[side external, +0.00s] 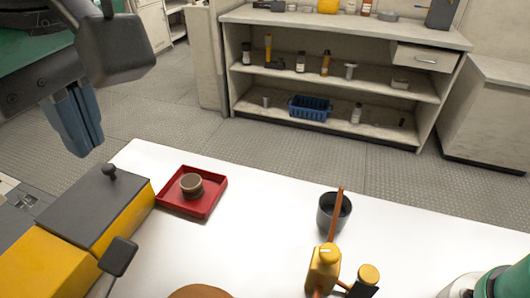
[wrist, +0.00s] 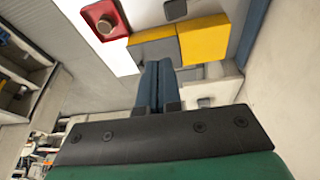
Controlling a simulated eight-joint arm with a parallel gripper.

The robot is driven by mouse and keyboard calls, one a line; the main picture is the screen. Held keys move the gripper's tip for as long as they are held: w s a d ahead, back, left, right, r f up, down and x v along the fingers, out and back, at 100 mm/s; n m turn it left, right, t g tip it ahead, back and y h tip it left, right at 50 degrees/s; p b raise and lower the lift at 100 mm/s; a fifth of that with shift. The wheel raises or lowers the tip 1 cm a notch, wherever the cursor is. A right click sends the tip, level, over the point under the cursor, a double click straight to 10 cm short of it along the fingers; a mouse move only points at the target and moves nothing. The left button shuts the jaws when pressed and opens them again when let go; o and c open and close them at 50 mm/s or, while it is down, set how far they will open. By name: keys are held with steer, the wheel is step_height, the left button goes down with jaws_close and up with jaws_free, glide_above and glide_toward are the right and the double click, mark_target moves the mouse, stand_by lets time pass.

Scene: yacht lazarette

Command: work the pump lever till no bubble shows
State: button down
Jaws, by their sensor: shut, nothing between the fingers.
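My gripper (side external: 84,146) hangs at the upper left in the side view, above and behind the yellow box and apart from it. Its blue-grey fingers are together and empty, as the wrist view (wrist: 151,72) also shows. A yellow fitting (side external: 323,268) stands at the white table's front middle, with a smaller yellow-capped part (side external: 367,277) beside it. A copper-coloured rod (side external: 337,215) rises by the fitting, across a dark grey cup (side external: 326,211). I cannot tell whether this rod is the pump lever. No bubble can be made out.
A yellow box (side external: 40,262) with a grey lid and dark knob (side external: 110,171) stands left. A dark paddle handle (side external: 118,255) is in front. A red tray (side external: 214,197) holds a brown pot (side external: 191,184). The white tabletop (side external: 265,205) is clear between tray and cup.

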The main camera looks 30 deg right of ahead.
mark_target(115, 252)
steer(key=s+a, duration=0.2)
steer(key=shift+s+a+f+n, duration=0.2)
steer(key=shift+s+n, duration=0.1)
steer(key=shift+n, duration=0.1)
steer(key=shift+w+f, duration=0.1)
steer(key=x, duration=1.2)
steer(key=shift+d+f, duration=0.4)
steer(key=shift+f, duration=0.55)
step_height(115, 252, down, 6)
steer(key=w+d+g+y, duration=0.1)
steer(key=d+g+y, duration=0.1)
steer(key=shift+w+m+g+y, duration=0.3)
steer(key=shift+w, duration=0.1)
steer(key=shift+d+f, duration=0.1)
steer(key=shift+f, duration=0.05)
